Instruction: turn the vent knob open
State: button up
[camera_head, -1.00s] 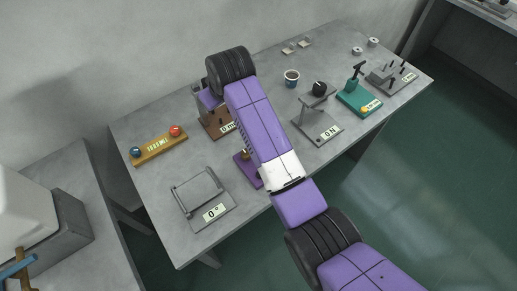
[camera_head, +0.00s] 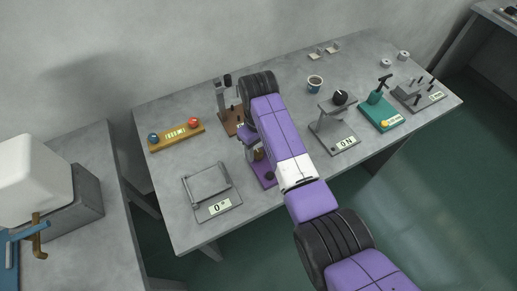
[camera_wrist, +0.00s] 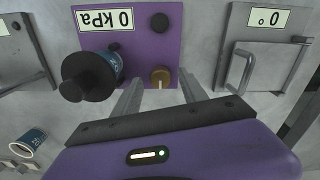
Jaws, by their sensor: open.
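The station with the 0 kPa label is a purple plate (camera_wrist: 143,40), seen upside down in the wrist view and partly hidden by my arm in the head view (camera_head: 264,172). A brass knob (camera_wrist: 160,77) with a pale bar stands near the plate's edge; I take it for the vent knob. A plain black knob (camera_wrist: 159,22) sits on the same plate. My gripper (camera_wrist: 159,80) is open, its two fingers on either side of the brass knob in the picture. I cannot tell whether they touch it. The head view does not show the fingers.
A black round part (camera_wrist: 89,76) rises beside the knob, with a blue printed cup (camera_wrist: 116,62) partly behind it. The 0° station (camera_head: 211,192) lies left of my arm, the ON station (camera_head: 335,135) right. A loose cup (camera_head: 315,85) stands farther back.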

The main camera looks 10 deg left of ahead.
jog(key=shift+f, duration=0.6)
grip_shut()
